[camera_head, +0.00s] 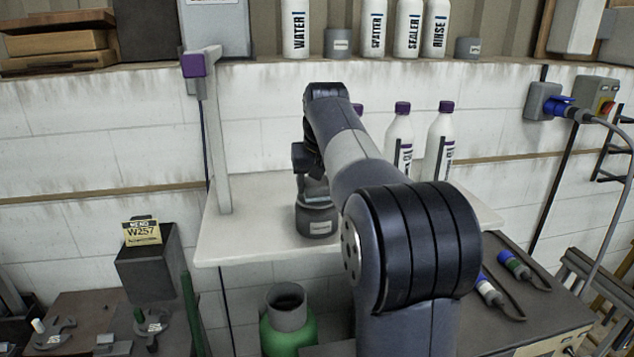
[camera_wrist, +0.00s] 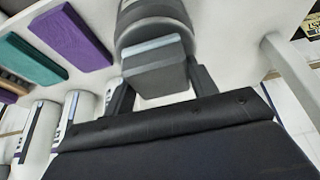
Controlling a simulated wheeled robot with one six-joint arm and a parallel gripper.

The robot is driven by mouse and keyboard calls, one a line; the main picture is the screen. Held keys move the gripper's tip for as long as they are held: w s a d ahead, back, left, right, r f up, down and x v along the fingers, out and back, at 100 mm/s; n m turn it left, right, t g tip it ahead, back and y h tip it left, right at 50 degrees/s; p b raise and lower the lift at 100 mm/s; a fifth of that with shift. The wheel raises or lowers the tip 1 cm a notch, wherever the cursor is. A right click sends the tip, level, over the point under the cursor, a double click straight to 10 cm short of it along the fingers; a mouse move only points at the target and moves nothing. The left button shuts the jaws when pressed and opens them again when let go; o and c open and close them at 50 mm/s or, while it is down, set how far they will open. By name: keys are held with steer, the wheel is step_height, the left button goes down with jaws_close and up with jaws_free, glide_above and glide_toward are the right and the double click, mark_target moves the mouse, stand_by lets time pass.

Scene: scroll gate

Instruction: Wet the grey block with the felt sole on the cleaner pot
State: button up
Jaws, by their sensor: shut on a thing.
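The grey block (camera_wrist: 156,76) is held between the two fingers of my gripper (camera_wrist: 162,92) in the wrist view. A paler strip, probably the felt sole, runs along its far edge. The round grey cleaner pot (camera_wrist: 150,14) lies right beyond the block there. In the head view the pot (camera_head: 317,223) stands upright on the white shelf, and my gripper (camera_head: 312,178) is directly over its mouth. The block is mostly hidden there by the gripper and pot. I cannot tell whether the sole touches the pot's contents.
The white shelf (camera_head: 250,245) has an upright post (camera_head: 220,140) on the left. Two white bottles (camera_head: 441,140) with purple caps stand right of my arm. A purple block (camera_wrist: 75,36) and a teal block (camera_wrist: 29,58) lie left in the wrist view. A green cylinder (camera_head: 283,332) stands below.

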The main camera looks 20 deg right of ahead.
mark_target(317, 182)
steer(key=shift+r, duration=0.1)
step_height(317, 182, up, 5)
steer(key=p, duration=0.4)
steer(key=shift+p, duration=0.35)
steer(key=shift+r, duration=0.95)
